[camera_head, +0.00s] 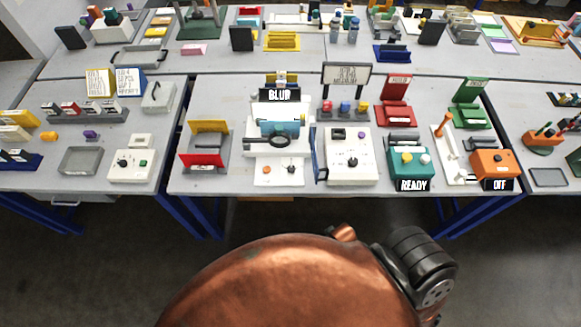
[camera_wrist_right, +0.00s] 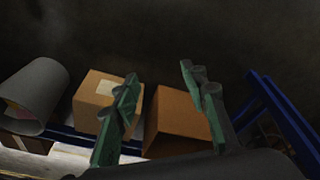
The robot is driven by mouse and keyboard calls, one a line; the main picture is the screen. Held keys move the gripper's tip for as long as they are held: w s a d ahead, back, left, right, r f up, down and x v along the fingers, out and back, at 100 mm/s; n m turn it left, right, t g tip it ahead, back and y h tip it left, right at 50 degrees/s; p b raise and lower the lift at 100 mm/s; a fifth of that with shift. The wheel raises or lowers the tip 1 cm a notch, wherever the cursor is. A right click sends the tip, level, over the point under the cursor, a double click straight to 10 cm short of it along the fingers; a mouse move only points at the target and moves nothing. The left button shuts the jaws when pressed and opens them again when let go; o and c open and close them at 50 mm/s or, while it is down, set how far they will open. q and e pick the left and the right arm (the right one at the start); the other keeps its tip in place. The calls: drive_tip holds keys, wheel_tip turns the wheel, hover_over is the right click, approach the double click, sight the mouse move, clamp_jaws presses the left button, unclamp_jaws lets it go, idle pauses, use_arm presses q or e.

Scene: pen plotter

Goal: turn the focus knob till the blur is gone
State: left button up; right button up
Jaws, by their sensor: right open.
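A white viewer stand (camera_head: 277,145) on the middle table carries a black sign (camera_head: 278,95) that seems to read BLUR. It holds a blue picture panel (camera_head: 281,128) and a dark ring-shaped lens with a handle (camera_head: 281,142). On its white front base is a dark knob with an orange-red base (camera_head: 291,169), with a small orange part (camera_head: 267,169) to its left. Which of these is the focus knob I cannot tell. My right gripper (camera_wrist_right: 160,76) is open and empty, its green fingers apart, away from the viewer. My left gripper is not in view.
A red-and-yellow holder (camera_head: 205,145) stands left of the viewer, a white box with a dial (camera_head: 350,158) to its right. A teal READY box (camera_head: 410,162) and an orange box (camera_head: 492,165) stand farther right. Cardboard boxes (camera_wrist_right: 175,120) sit below in the wrist view.

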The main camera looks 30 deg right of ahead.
sight(291, 168)
drive_tip(key=w+a+r+n+t, duration=0.1)
drive_tip(key=w+r, duration=0.2)
drive_tip(key=r, duration=0.7)
drive_tip(key=w+a+r, duration=0.1)
drive_tip(key=w+r, duration=0.1)
drive_tip(key=r, duration=0.8)
drive_tip(key=w+a+r+n+y, duration=0.3)
drive_tip(key=w+a+r+n, duration=0.2)
drive_tip(key=w+a+n, duration=0.8)
drive_tip(key=w+d+n+g, duration=0.1)
drive_tip(key=w+n, duration=0.1)
drive_tip(key=w+d+r+n, duration=0.1)
drive_tip(key=w+d+n, duration=0.1)
drive_tip(key=w+d+r+n+g+h, duration=0.1)
drive_tip(key=w+d+n, duration=0.1)
drive_tip(key=shift+r+g, duration=0.2)
drive_tip(key=shift+g, duration=0.1)
drive_tip(key=w+d+r, duration=0.1)
drive_tip(key=d, duration=0.1)
drive_tip(key=w+d+r+n+h, duration=0.1)
drive_tip(key=d+r, duration=0.1)
drive_tip(key=d, duration=0.1)
drive_tip(key=w+d+r+n, duration=0.1)
drive_tip(key=w+d+r, duration=0.1)
drive_tip(key=d, duration=0.1)
drive_tip(key=shift+g+h, duration=0.3)
drive_tip(key=shift+g, duration=0.1)
wheel_tip(291, 168, down, 8)
drive_tip(key=shift+r+b, duration=0.25)
drive_tip(key=shift+b, duration=0.35)
